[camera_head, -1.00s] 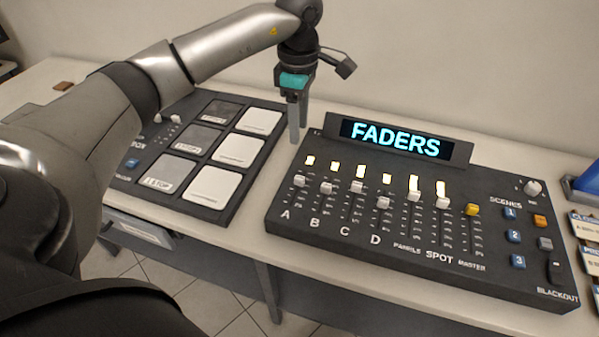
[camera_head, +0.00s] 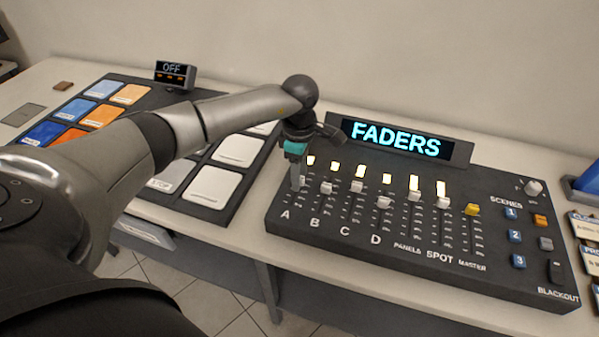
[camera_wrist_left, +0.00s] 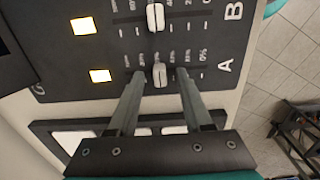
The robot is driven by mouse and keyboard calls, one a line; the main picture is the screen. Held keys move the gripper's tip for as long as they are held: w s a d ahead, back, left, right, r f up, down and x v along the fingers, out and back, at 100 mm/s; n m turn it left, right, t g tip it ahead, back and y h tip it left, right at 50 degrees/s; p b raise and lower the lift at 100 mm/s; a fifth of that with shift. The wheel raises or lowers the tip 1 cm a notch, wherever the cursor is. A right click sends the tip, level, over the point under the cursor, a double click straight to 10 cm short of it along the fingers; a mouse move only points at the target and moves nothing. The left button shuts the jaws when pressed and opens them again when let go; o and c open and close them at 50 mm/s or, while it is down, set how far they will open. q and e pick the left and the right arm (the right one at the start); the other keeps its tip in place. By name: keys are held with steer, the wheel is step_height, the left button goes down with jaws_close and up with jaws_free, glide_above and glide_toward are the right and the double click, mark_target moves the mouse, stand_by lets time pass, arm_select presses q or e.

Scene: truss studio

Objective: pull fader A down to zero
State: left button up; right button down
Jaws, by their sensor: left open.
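The black fader console (camera_head: 400,275) stands on the table with a row of white fader caps. In the left wrist view the cap of fader A (camera_wrist_left: 160,75) sits partway along its slot, with the letter A to its right. My left gripper (camera_head: 298,183) is over fader A at the console's left end. In the left wrist view the open fingers (camera_wrist_left: 160,85) have their tips on either side of the cap; I cannot tell if they touch it. In the head view the gripper hides fader A's cap. My right gripper is not in view.
Fader B's cap (camera_wrist_left: 155,17) is close beside fader A. A lit FADERS display (camera_head: 397,140) rises behind the console. A pad controller (camera_head: 240,150) with white and coloured pads is at the left. Scene buttons (camera_head: 515,235) are at the right.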

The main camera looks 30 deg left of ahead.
arm_select(q)
jaws_close()
stand_by(0.3)
stand_by(1.1)
